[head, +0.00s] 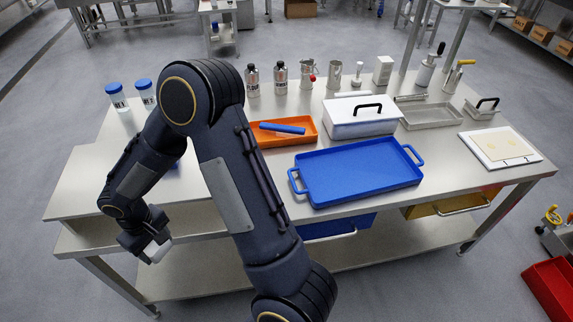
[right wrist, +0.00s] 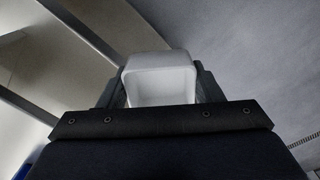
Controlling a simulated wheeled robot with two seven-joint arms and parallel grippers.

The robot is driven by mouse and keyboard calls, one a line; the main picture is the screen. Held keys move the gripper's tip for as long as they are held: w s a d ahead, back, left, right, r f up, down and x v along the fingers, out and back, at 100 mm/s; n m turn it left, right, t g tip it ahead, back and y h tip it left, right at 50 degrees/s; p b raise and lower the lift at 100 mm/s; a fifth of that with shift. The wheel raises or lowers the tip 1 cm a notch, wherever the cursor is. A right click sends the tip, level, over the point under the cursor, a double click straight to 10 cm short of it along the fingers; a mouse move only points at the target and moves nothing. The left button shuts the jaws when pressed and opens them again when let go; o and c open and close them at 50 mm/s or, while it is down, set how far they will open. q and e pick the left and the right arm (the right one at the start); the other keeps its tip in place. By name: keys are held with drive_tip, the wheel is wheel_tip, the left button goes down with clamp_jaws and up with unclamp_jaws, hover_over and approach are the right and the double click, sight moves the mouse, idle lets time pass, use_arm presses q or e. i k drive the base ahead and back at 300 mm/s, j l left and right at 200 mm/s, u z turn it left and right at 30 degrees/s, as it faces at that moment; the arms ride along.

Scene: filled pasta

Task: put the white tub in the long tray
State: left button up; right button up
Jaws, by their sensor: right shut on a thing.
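A small white tub (head: 156,252) is in my right gripper (head: 148,243), just off the front edge of the table at the left. In the right wrist view the tub (right wrist: 160,82) sits between the fingers (right wrist: 160,95), its hollow side facing the camera. A large blue tray (head: 362,172) with two end handles lies empty at the table's front middle. An orange tray (head: 300,138) behind it holds a blue bar, and an empty metal tray (head: 432,115) lies further right. I cannot tell which is called the long tray. My left gripper is not in view.
A white lidded box (head: 360,122) stands behind the blue tray. Bottles and metal cups line the back edge, including a dark-labelled bottle (head: 280,78). Two blue-capped jars (head: 117,97) stand at the left. A white board (head: 499,147) lies at the right. My right arm hides part of the table.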

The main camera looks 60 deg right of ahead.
sight(335, 177)
drive_tip(key=k+z, duration=0.15)
drive_tip(key=z, duration=0.2)
drive_tip(key=k+z, duration=0.15)
drive_tip(key=z, duration=0.2)
drive_tip(key=k+l+z, duration=0.1)
drive_tip(key=z, duration=0.25)
drive_tip(key=i+z, duration=0.45)
drive_tip(key=i, duration=0.55)
